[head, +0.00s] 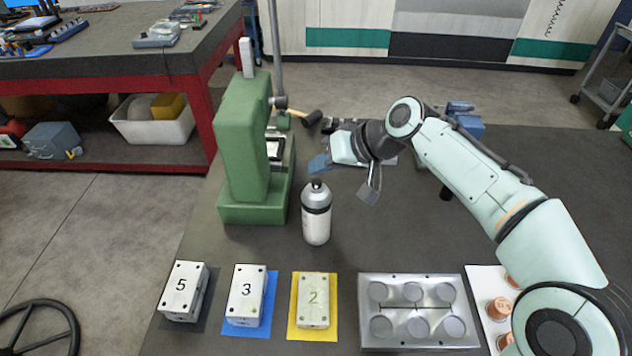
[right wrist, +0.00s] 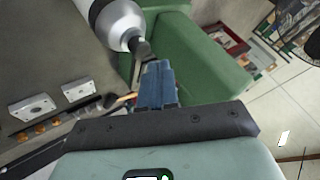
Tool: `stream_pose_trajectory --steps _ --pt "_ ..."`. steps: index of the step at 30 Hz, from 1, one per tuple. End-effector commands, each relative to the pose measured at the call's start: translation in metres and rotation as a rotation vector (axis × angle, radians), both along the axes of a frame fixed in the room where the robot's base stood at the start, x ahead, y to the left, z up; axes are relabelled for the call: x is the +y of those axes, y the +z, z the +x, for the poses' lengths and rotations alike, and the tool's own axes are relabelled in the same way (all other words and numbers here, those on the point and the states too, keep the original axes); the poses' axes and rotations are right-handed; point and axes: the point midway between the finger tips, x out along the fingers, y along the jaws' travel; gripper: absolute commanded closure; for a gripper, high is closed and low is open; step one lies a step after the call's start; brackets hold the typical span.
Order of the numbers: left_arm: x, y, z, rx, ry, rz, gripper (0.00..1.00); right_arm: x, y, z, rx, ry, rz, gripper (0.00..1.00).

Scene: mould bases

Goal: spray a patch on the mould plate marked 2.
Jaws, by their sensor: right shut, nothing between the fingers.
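The mould plate marked 2 (head: 313,318) is a pale block lying on a yellow mat (head: 296,332) at the front of the table. A faint yellowish-green tint shows around its number. A spray can (head: 317,222), white and grey with a dark top, stands upright behind it. The can also shows at the top of the right wrist view (right wrist: 113,25). My right gripper (head: 320,165) is behind the can, pointing left, apart from it as far as I can tell. Its blue fingers (right wrist: 155,85) are together and empty. My left gripper is out of view.
Plates marked 5 (head: 184,300) and 3 (head: 246,305) lie to the left of plate 2. A metal tray of round discs (head: 365,338) is to its right. A green press (head: 240,150) stands left of the can. The table between can and plates is clear.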

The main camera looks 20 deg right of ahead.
Motion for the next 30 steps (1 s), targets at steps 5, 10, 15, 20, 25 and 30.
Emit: stream_pose_trajectory --steps 5,10,15,20,25,30 --pt "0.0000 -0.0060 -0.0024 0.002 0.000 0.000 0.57 0.0000 -0.0074 -0.0001 0.001 0.001 0.000 1.00" --pt "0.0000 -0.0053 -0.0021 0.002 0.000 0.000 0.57 0.0001 -0.0065 0.0001 0.000 0.000 0.000 1.00" --pt "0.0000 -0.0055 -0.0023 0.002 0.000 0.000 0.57 0.0000 -0.0067 0.0000 0.000 0.000 0.000 1.00" --pt "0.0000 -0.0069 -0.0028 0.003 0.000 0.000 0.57 0.0001 -0.0084 0.0000 0.001 0.001 0.000 1.00" --pt "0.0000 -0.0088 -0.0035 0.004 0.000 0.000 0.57 0.0001 -0.0108 0.0000 0.001 0.001 0.000 1.00" --pt "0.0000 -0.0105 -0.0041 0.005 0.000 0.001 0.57 0.0001 -0.0127 0.0000 0.001 0.001 0.000 1.00"
